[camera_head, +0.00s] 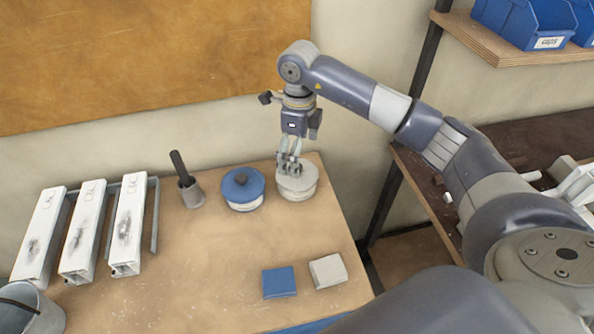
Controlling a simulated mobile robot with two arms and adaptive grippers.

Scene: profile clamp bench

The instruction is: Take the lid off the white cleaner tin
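The white cleaner tin (302,193) stands upright near the back right of the wooden bench, with its pale lid (307,178) seated on top. My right gripper (289,168) reaches down from above, with its fingertips at the middle of this lid. The fingers hide the centre of the lid, so any knob there is covered. I cannot tell whether the fingers are closed on something. Beside it on the left stands a similar tin with a blue lid (240,184) and a dark knob. My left gripper is not in view.
A brush in a grey cup (190,193) stands left of the tins. Pale profiles (90,228) sit in a rack at the left, near a bucket (30,308). A blue pad (279,282) and a whitish pad (328,270) lie in front. The bench middle is clear.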

